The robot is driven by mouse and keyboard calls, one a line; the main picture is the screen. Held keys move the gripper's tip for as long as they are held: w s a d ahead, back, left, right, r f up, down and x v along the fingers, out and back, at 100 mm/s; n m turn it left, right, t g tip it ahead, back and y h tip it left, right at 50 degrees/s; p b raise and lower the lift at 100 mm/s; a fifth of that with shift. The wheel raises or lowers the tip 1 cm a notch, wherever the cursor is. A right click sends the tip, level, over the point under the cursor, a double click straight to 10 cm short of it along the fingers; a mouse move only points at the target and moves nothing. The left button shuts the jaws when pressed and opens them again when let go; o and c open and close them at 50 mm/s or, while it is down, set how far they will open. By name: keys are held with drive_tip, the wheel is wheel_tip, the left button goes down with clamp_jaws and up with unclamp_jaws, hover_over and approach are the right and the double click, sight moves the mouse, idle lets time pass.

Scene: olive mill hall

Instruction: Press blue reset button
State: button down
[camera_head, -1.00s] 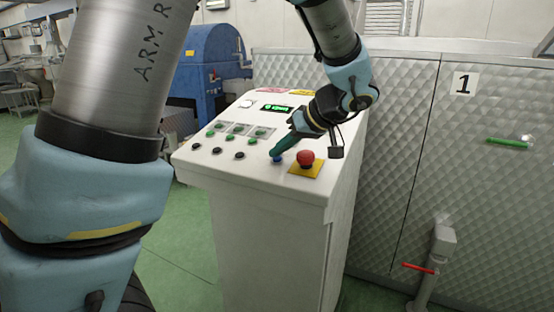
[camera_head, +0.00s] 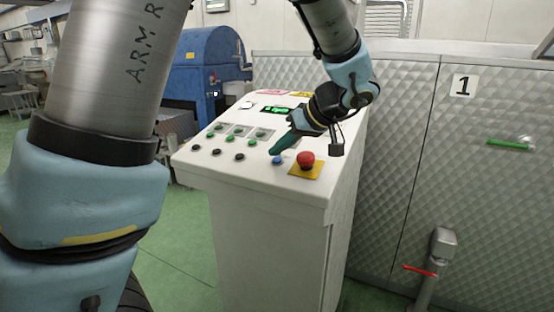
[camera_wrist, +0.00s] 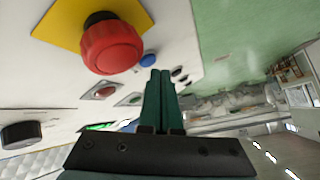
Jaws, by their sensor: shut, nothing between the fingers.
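The blue reset button (camera_head: 277,160) sits near the front edge of the white sloped control panel (camera_head: 250,173), just left of the red emergency stop. My gripper (camera_head: 272,151) is shut and empty, its green fingers pointing down at the panel. In the head view the fingertips are just above and behind the blue button; a small gap seems to show. In the wrist view the blue button (camera_wrist: 148,60) shows just beyond the shut fingertips (camera_wrist: 160,72), slightly to their left. I cannot tell whether the button is pressed in.
A red mushroom stop (camera_head: 305,159) on a yellow plate (camera_head: 311,173) stands close right of the blue button. Black buttons (camera_head: 239,156), green buttons (camera_head: 230,139) and a lit green display (camera_head: 278,109) share the panel. A quilted metal cabinet (camera_head: 410,150) stands behind.

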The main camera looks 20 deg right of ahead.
drive_tip(key=shift+r, duration=0.25)
drive_tip(key=r, duration=0.1)
drive_tip(key=r+p, duration=0.1)
drive_tip(key=r, duration=0.1)
drive_tip(key=s+a+r, duration=0.1)
drive_tip(key=shift+s+r+p, duration=0.1)
drive_tip(key=shift+r+p, duration=0.2)
drive_tip(key=shift+r, duration=0.1)
drive_tip(key=shift+a, duration=0.1)
idle(0.5)
drive_tip(key=s+a+f+m+g+h, duration=0.2)
drive_tip(key=a+f, duration=0.5)
drive_tip(key=a, duration=0.4)
drive_tip(key=s+a+f+m+g+h, duration=0.2)
drive_tip(key=a+f, duration=0.6)
drive_tip(key=a, duration=0.4)
drive_tip(key=shift+s+a+g+h, duration=0.25)
drive_tip(key=shift+s+g+h, duration=0.65)
drive_tip(key=shift+s, duration=0.15)
